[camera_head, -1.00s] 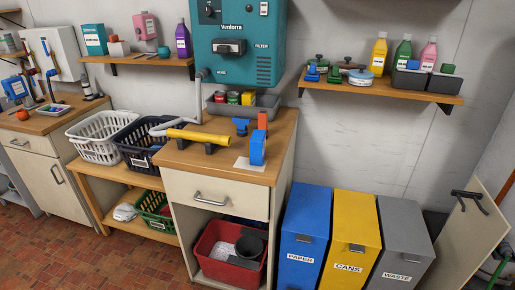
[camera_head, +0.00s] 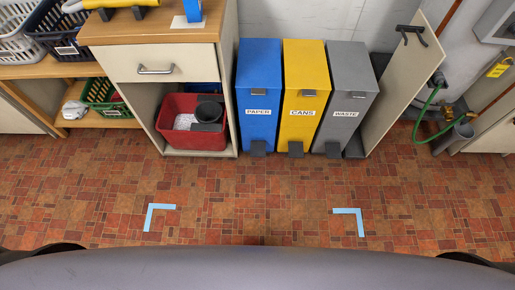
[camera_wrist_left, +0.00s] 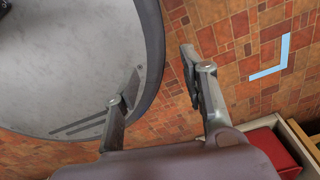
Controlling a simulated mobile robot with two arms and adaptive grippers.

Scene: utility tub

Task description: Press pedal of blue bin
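The blue bin (camera_head: 258,75) with the PAPER label stands upright against the wall in the head view, leftmost of three bins. Its dark pedal (camera_head: 258,148) sticks out at the floor in front of it, and nothing touches it. My left gripper (camera_wrist_left: 158,82) shows only in the left wrist view. Its two fingers are spread apart with nothing between them, above the tiled floor and beside my own grey base. The blue bin is not visible in that view. My right gripper is in neither view.
A yellow CANS bin (camera_head: 304,75) and grey WASTE bin (camera_head: 348,80) stand close on the right. A cabinet (camera_head: 157,62) with a red tub (camera_head: 172,136) borders the blue bin's left. Tiled floor with blue corner marks (camera_head: 150,215) lies clear in front.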

